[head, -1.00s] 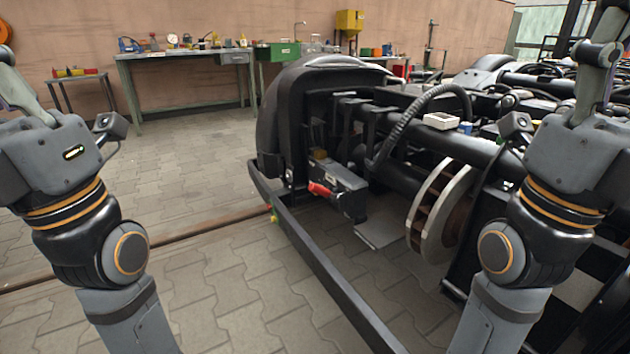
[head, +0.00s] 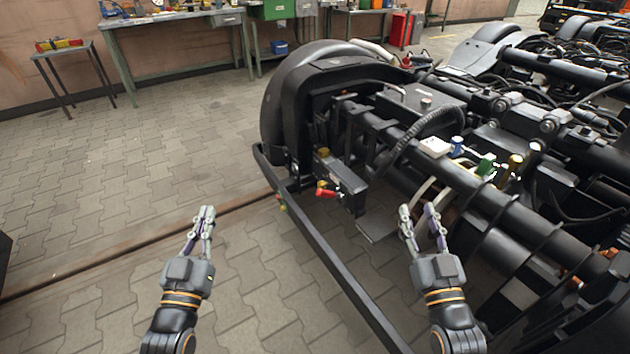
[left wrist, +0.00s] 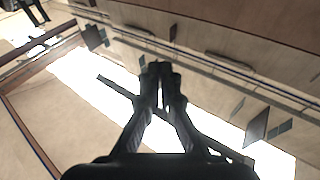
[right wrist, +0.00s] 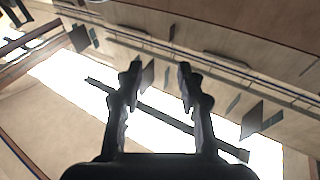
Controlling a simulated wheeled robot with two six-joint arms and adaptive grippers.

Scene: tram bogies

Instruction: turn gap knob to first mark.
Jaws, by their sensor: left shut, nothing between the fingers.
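A red knob or handle (head: 325,190) sticks out from a dark box-shaped unit (head: 346,188) at the near left end of the black bogie (head: 300,110). A yellow part (head: 323,153) sits on top of that unit. I cannot tell which is the gap knob, and no marks are legible. My left gripper (head: 207,212) is shut and empty, left of the bogie's rail and apart from the unit. Its fingertips meet in the left wrist view (left wrist: 160,68). My right gripper (head: 418,210) is open and empty, right of the unit. Its fingers are spread in the right wrist view (right wrist: 160,72).
A long black bar (head: 325,262) runs along the bogie's near side. A white box (head: 434,147), blue (head: 457,145) and green (head: 486,165) items lie on the bogie. A workbench (head: 165,28) and small table (head: 70,55) stand behind.

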